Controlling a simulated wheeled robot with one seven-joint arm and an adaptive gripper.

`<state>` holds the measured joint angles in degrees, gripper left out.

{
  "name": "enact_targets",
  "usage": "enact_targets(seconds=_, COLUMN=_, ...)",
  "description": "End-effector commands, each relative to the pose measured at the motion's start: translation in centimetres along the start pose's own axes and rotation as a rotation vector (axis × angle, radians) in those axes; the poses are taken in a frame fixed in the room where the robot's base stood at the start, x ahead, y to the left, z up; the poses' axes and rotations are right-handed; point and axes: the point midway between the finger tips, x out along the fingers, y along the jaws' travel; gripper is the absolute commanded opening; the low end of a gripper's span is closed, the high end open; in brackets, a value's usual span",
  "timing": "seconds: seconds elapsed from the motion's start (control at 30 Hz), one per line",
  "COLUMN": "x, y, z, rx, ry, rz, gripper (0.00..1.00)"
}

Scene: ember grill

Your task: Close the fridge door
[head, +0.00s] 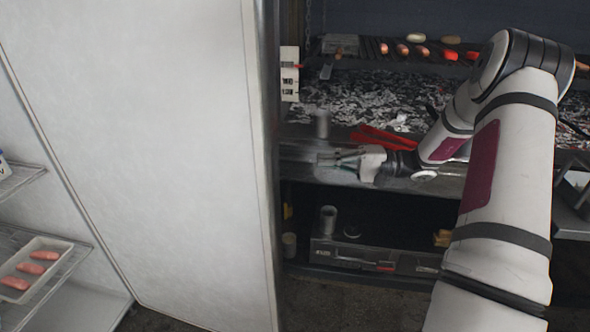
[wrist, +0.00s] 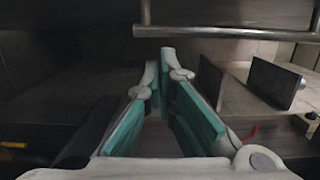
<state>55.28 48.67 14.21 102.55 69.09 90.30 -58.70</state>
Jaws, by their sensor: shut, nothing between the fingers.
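The fridge door (head: 150,130) is a large white panel standing open across the left half of the head view. Its pale inner face shows, and its grey edge (head: 268,150) is at the right. The fridge interior with wire shelves (head: 70,262) lies open at the far left. My gripper (head: 325,159) is shut and empty, right of the door edge and in front of the grill. I cannot tell how far its tips are from the door. In the wrist view its green-padded fingers (wrist: 167,62) close together at the tips. The door cannot be made out there.
A tray with sausages (head: 38,268) sits on a fridge shelf. The grill holds ash and coals (head: 375,98), with food on the rack above. Red-handled tongs (head: 383,137) lie near my gripper. A metal bar (wrist: 230,33) crosses the wrist view.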

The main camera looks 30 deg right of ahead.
Motion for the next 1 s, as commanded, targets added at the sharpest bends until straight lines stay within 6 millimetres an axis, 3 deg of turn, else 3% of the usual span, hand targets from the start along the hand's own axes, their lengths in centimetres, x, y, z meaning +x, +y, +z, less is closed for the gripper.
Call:
enact_targets(seconds=0.57, x=10.1, y=0.0, z=0.2, rx=0.002, ry=-0.006, rz=0.003, gripper=0.00)
enact_targets(seconds=0.77, x=10.4, y=-0.1, z=3.0, rx=0.003, ry=-0.002, rz=0.003, gripper=0.00)
enact_targets(seconds=1.0, x=10.6, y=-0.1, z=4.0, rx=0.000, ry=-0.002, rz=0.003, gripper=0.00)
